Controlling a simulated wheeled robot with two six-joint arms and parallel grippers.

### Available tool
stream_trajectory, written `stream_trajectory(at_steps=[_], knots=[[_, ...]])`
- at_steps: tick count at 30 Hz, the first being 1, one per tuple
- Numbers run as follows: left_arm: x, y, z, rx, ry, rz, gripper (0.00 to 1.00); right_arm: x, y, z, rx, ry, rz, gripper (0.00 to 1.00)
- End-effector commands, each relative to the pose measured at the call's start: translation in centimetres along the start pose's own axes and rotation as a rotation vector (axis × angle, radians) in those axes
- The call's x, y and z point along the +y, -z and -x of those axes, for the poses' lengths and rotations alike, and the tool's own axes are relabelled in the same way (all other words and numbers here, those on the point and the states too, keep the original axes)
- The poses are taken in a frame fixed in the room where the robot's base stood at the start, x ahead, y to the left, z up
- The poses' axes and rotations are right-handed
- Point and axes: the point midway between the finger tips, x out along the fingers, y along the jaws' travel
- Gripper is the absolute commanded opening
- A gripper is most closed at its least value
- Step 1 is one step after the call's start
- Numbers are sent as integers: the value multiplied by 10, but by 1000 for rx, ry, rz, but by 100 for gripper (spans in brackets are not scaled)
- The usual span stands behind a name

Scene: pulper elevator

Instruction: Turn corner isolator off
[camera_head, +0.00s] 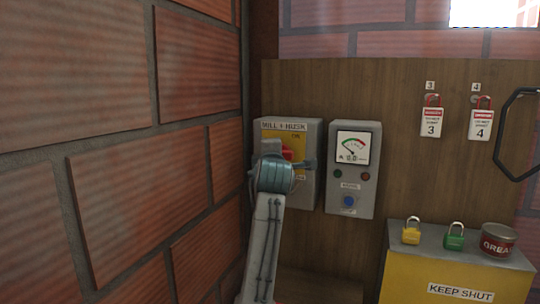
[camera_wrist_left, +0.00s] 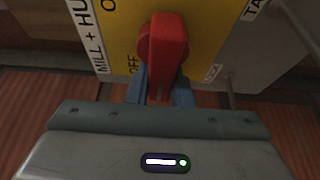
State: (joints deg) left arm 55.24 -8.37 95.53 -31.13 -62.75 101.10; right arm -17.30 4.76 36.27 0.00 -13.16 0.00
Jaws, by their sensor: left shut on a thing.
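The corner isolator (camera_head: 311,193) is a grey box with a yellow plate and a "MILL + HUSK" label, mounted beside the brick wall. Its red handle (camera_head: 288,154) is mostly hidden by my left gripper (camera_head: 284,163) in the head view. In the left wrist view the red handle (camera_wrist_left: 163,45) stands out from the yellow plate (camera_wrist_left: 212,28), with an "OFF" mark at its left. My left gripper (camera_wrist_left: 159,85) is shut on the handle, a finger on each side. The handle's exact setting is hard to tell. My right gripper is not in view.
A brick wall (camera_head: 110,70) stands close at the left. A grey meter box (camera_head: 350,190) is right of the isolator. Two tagged red padlocks hang on the board. A yellow box (camera_head: 412,266) bears a yellow padlock (camera_head: 411,235), a green padlock (camera_head: 455,241) and a grease tin (camera_head: 499,240).

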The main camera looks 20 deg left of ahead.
Motion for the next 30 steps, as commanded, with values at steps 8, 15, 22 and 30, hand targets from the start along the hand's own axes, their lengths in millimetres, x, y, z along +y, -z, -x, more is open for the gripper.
stream_trajectory(at_steps=[8,15,22,30], knots=[[-1,0,0,-1,2,0,42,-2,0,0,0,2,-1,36],[-1,0,1,-1,0,0,42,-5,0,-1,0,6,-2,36],[-4,-1,30,-2,-2,3,42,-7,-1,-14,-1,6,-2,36],[-4,-1,84,-3,0,4,42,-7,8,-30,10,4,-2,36]])
